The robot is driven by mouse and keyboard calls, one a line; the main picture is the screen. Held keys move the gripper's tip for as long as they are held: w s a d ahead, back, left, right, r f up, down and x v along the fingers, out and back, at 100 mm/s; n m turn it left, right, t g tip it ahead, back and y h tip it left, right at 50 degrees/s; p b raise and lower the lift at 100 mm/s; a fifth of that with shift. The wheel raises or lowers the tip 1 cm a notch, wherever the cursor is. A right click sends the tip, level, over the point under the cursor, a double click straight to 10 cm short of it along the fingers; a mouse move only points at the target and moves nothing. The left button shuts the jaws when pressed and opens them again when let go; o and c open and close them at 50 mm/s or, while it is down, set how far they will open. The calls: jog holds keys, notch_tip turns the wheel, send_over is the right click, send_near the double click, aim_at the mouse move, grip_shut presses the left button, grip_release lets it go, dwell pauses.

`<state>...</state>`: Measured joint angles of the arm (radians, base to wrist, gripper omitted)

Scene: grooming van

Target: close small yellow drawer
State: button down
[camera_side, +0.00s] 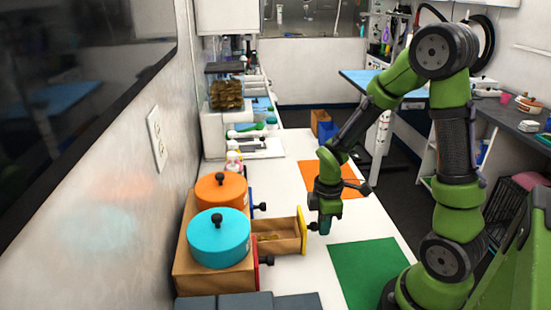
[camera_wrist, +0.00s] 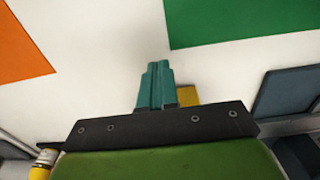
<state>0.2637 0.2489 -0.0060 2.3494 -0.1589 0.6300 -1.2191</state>
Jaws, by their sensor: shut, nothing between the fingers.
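The small yellow drawer (camera_side: 302,230) is pulled out of the brown wooden drawer box (camera_side: 215,275) in the side view. Its yellow front faces right and has a dark knob; something brownish lies inside. My gripper (camera_side: 325,226) is shut and empty, pointing down just right of the yellow front, close to the knob. I cannot tell whether it touches. In the wrist view my teal fingers (camera_wrist: 158,84) are together, and a piece of the yellow front (camera_wrist: 188,94) shows just right of them, partly hidden by the gripper body.
An orange-lidded pot (camera_side: 221,191) and a turquoise-lidded pot (camera_side: 218,238) stand on the box. Blue and red drawer fronts (camera_side: 256,278) are beside the yellow one. An orange mat (camera_side: 350,174) and a green mat (camera_side: 365,270) lie flat on the white counter. A wall is close at left.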

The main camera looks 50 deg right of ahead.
aim_at(276, 238)
jog(key=shift+w, duration=0.1)
jog(key=shift+w+a, duration=4.2)
jog(key=shift+a, duration=0.1)
jog(key=shift+s+d, duration=0.75)
jog(key=shift+d, duration=0.05)
notch_tip(276, 238, up, 8)
